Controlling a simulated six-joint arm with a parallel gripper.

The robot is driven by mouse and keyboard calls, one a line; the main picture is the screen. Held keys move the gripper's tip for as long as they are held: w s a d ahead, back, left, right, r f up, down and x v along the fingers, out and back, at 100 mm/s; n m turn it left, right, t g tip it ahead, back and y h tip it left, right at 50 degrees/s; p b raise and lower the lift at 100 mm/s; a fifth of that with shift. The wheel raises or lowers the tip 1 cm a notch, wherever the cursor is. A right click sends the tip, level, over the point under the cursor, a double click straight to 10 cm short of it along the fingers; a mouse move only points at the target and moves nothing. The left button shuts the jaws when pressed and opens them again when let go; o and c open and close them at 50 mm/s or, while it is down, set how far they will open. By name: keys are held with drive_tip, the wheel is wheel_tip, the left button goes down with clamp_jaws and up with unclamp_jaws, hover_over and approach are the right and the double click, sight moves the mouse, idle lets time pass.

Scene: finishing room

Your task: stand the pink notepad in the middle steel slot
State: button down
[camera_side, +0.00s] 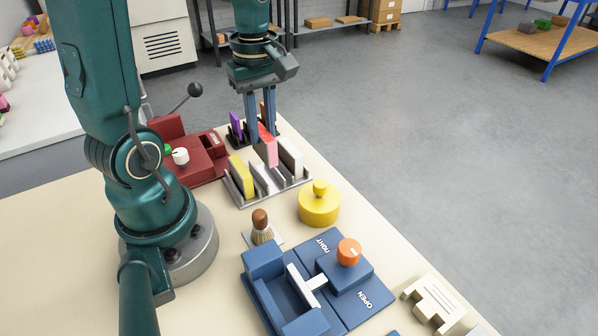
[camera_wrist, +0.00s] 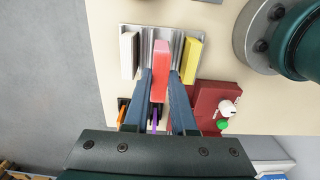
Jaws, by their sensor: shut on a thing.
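My gripper (camera_wrist: 160,76) is shut on the pink notepad (camera_wrist: 162,60), one finger on each side of it. In the side view the pink notepad (camera_side: 267,147) hangs upright below my gripper (camera_side: 264,128), at the rear of the steel rack (camera_side: 240,202). The rack also shows in the wrist view (camera_wrist: 148,38). A yellow notepad (camera_side: 240,176) stands in one outer slot and a white one (camera_side: 290,154) in the other. In the wrist view the pink notepad lines up with the middle slot between them. Its lower edge is hidden, so I cannot tell whether it is inside.
Behind the steel rack is a black rack with a purple pad (camera_side: 236,126) and an orange pad (camera_wrist: 122,115). A dark red lever device (camera_side: 200,160) stands at left. A yellow knobbed weight (camera_side: 319,206), a brush (camera_side: 261,228) and a blue fixture (camera_side: 310,285) stand in front.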

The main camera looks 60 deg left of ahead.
sight(265, 150)
drive_tip(key=shift+f, duration=2.1)
drive_tip(key=shift+f, duration=0.6)
drive_tip(key=c, duration=1)
unclamp_jaws()
drive_tip(key=shift+r, duration=0.1)
drive_tip(key=shift+r, duration=5.4)
